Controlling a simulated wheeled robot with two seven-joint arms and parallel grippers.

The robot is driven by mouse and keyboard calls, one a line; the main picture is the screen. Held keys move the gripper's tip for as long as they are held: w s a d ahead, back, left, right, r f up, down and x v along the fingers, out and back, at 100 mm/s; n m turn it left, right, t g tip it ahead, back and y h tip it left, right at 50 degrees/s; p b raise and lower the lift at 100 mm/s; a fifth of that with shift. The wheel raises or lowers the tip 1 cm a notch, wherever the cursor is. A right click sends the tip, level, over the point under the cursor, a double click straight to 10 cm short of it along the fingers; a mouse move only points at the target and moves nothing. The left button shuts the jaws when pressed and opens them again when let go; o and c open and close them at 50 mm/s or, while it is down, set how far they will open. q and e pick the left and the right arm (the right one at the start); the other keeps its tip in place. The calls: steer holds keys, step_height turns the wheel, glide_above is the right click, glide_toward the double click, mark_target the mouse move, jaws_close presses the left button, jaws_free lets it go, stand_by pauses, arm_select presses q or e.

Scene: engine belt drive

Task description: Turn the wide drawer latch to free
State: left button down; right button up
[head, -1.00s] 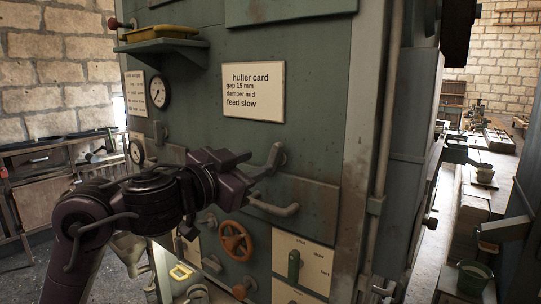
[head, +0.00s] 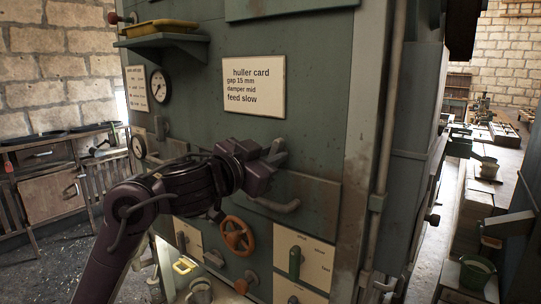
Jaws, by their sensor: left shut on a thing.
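The wide drawer (head: 318,192) is a dark green front on the machine face, with a grey bar handle (head: 278,206) low on it. Its grey latch is at the drawer's top edge, above the handle, and is mostly hidden by my left gripper (head: 275,152). The gripper comes in from the left and is shut on the latch. The latch's exact angle is hard to tell behind the fingers. My right gripper is not in view.
Below the drawer are an orange handwheel (head: 236,236) and a cream panel with a green lever (head: 295,262). A huller card sign (head: 254,87) hangs above. A yellow tray (head: 160,27) sits on a shelf at upper left. A vertical pipe (head: 384,130) runs along the machine's right edge.

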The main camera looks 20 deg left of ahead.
arm_select(q)
steer(key=shift+m, duration=0.4)
steer(key=shift+s+d+f+m+b, duration=0.15)
steer(key=shift+m+b, duration=0.4)
steer(key=shift+m, duration=1.6)
steer(key=shift+w+f+m+b, duration=0.1)
steer(key=shift+m+b, duration=0.5)
steer(key=shift+m, duration=1.5)
steer(key=shift+s+d+f+m+b, duration=0.15)
steer(key=shift+m+b, duration=0.4)
steer(key=shift+m, duration=1.6)
steer(key=shift+w, duration=0.1)
steer(key=c, duration=1.4)
jaws_free()
